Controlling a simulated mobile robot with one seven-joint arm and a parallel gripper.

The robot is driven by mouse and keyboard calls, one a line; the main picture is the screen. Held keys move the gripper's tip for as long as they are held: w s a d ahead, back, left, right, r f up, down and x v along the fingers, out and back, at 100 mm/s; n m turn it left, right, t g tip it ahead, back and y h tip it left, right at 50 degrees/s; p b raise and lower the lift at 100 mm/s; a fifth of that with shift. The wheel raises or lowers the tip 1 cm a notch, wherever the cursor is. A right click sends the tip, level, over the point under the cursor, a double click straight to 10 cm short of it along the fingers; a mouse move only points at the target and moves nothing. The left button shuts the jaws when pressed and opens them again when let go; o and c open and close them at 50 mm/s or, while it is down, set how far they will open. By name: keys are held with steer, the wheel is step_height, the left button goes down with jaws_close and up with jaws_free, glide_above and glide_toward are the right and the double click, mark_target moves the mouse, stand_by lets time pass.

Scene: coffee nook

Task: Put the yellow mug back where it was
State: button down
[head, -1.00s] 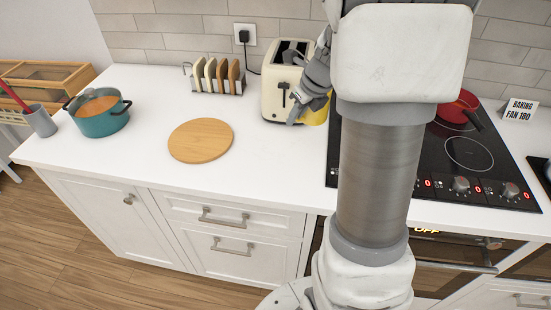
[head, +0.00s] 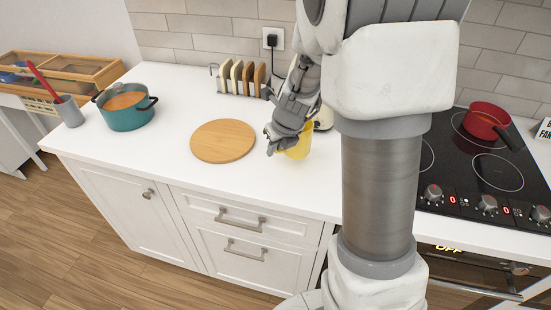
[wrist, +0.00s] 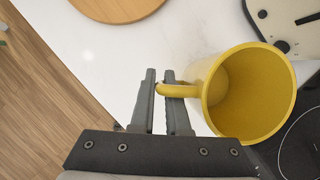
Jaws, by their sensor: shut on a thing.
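My gripper (head: 277,141) is shut on the handle of the yellow mug (head: 301,145). The mug is partly hidden behind my gripper in the head view, over the white counter right of the round wooden board (head: 223,141). In the wrist view, the fingertips (wrist: 161,79) close around the end of the handle, and the mug (wrist: 255,88) shows its open mouth, with no contents visible. I cannot tell whether the mug touches the counter.
The toaster (wrist: 286,20) is close to the mug, mostly hidden by my arm in the head view. A toast rack (head: 240,80) and teal pot (head: 127,106) stand further left. The hob (head: 463,160) holds a red pan (head: 486,119). The front-left counter is clear.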

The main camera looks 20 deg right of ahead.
steer(key=shift+f+b, duration=0.7)
steer(key=shift+f, duration=1.1)
steer(key=shift+d+f, duration=0.1)
steer(key=shift+f, duration=0.05)
steer(key=c, duration=0.9)
jaws_free()
